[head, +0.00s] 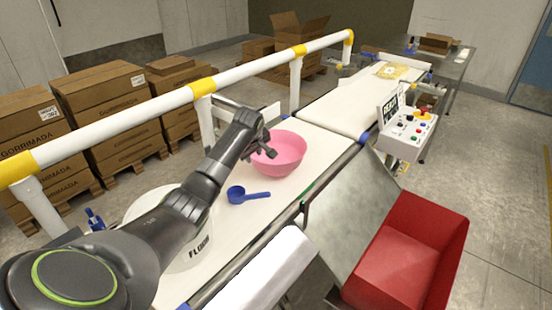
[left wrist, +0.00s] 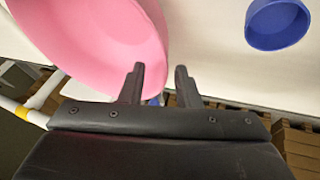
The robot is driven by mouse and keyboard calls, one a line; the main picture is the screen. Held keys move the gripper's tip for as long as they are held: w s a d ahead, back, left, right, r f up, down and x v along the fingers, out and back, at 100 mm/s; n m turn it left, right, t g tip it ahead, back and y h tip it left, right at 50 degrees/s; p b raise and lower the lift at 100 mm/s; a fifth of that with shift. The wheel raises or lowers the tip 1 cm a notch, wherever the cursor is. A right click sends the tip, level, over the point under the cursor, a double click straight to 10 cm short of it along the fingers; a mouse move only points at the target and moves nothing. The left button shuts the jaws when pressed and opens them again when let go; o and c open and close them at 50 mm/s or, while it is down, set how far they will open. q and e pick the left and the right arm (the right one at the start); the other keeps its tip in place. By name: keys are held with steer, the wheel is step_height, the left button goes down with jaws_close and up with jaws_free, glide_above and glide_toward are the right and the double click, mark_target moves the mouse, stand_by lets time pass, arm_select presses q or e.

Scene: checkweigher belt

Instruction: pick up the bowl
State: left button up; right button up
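The pink bowl (head: 287,158) stands upright on the white belt in the head view. In the left wrist view its wall (left wrist: 95,40) fills the upper left. My left gripper (head: 268,146) is over the bowl's near-left rim in the head view. In the left wrist view its two fingers (left wrist: 160,78) are apart with a gap between them, and nothing is held there. The left finger overlaps the bowl's edge in that view; I cannot tell whether it touches. My right gripper is not in view.
A blue scoop (head: 236,194) lies on the belt (head: 262,212) near the bowl. A white flour tub (head: 198,250) stands under my left arm. A white guard rail (head: 125,73) runs behind the belt. A red bin (head: 405,255) and a control box (head: 408,132) are at the right.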

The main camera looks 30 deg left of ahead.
arm_select(q)
steer(key=x, duration=0.3)
steer(key=shift+s+a+f+p, duration=0.1)
steer(key=shift+a+f+p, duration=0.15)
steer(key=shift+a+p, duration=0.1)
steer(key=shift+w+a+f, duration=0.15)
steer(key=shift+w+f, duration=0.15)
steer(key=shift+f, duration=0.35)
jaws_close()
